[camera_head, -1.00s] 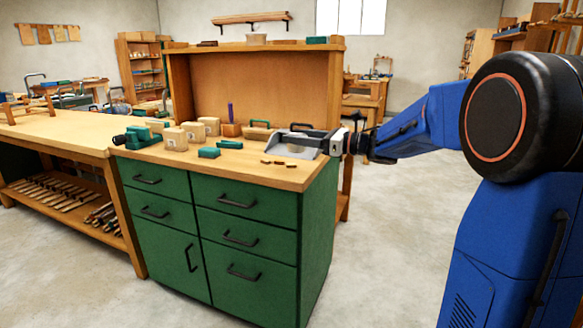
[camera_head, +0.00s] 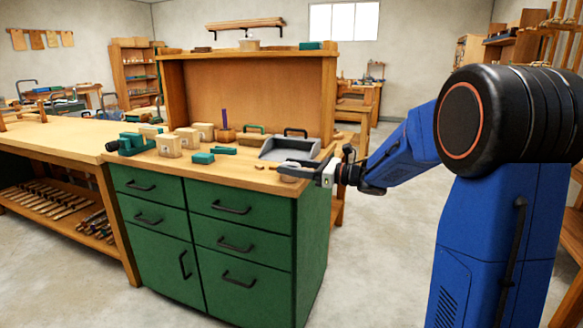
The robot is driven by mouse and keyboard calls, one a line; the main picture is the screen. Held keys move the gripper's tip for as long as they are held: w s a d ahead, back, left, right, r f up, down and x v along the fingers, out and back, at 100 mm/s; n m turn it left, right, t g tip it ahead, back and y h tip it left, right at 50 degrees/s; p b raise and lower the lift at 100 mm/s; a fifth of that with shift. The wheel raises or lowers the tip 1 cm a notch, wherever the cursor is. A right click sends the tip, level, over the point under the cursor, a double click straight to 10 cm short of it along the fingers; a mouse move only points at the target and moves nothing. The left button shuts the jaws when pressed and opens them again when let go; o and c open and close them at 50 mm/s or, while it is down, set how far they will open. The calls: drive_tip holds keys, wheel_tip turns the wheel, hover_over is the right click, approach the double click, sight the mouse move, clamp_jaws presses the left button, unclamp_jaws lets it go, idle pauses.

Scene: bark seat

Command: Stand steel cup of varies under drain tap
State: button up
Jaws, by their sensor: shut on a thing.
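My gripper (camera_head: 287,172) is low over the right front part of the bench top, in front of a grey tray (camera_head: 272,155). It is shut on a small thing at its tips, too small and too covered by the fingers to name. One small brown piece (camera_head: 262,166) lies just left of the fingertips. I cannot make out a steel cup or a drain tap in the head view.
The wooden bench top (camera_head: 225,177) sits on a green cabinet (camera_head: 235,245). Pale wooden blocks (camera_head: 169,146), a green vise (camera_head: 137,142) and a green piece (camera_head: 203,158) stand left. A wooden back panel (camera_head: 240,95) rises behind. Floor right of the cabinet is clear.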

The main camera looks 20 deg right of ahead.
drive_tip(key=shift+f, duration=0.15)
drive_tip(key=o, duration=1.2)
drive_tip(key=shift+s+d+r, duration=0.1)
drive_tip(key=shift+d+r, duration=0.05)
drive_tip(key=shift+r, duration=0.05)
drive_tip(key=v, duration=1.1)
drive_tip(key=shift+s+d, duration=0.15)
drive_tip(key=shift+d, duration=0.1)
